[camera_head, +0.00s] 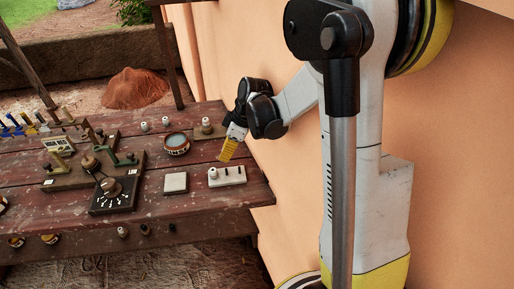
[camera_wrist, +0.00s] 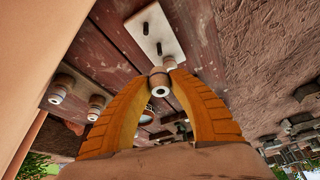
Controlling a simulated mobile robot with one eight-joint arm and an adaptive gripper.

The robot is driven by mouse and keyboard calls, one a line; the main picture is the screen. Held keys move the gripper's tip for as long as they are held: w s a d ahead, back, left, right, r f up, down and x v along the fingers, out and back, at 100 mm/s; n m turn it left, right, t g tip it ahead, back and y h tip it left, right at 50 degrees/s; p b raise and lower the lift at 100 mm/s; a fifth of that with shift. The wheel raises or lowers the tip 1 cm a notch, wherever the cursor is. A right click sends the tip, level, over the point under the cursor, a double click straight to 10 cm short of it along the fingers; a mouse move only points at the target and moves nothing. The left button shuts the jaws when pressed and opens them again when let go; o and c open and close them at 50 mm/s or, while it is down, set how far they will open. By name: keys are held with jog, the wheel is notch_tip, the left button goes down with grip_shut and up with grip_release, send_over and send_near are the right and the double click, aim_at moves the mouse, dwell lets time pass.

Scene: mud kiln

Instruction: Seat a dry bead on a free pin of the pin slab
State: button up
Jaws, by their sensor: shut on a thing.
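The pin slab (camera_head: 232,181) is a pale block near the right end of the table, with a whitish bead (camera_head: 213,173) at its left end. In the wrist view the pin slab (camera_wrist: 174,42) shows two bare dark pins. My gripper (camera_head: 227,158) is above and just behind the slab, pointing down. In the wrist view its yellow fingers are shut on a pale bead (camera_wrist: 160,88) with a dark hole. The held bead is not clear in the head view. In the wrist view it partly hides the slab's near end; I cannot tell its height.
A plain pale square tile (camera_head: 176,183) lies left of the slab. Behind are a round bowl (camera_head: 176,143), two small beads (camera_head: 165,121) and a wooden block (camera_head: 206,133) with a bead. A dark dial plate (camera_head: 113,195) and levers stand left. An orange wall is close on the right.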

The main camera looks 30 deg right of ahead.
jog(key=shift+a+f, duration=0.15)
jog(key=shift+a, duration=0.25)
jog(key=shift+a+f, duration=0.1)
jog(key=shift+f, duration=0.1)
jog(key=shift+f+b, duration=1.5)
jog(key=shift+f, duration=0.4)
jog(key=shift+f+b, duration=1.95)
jog(key=shift+b, duration=0.15)
dwell(1.1)
jog(key=o, duration=0.9)
jog(key=shift+r, duration=0.15)
jog(key=shift+r+p, duration=2.7)
jog(key=shift+r, duration=0.95)
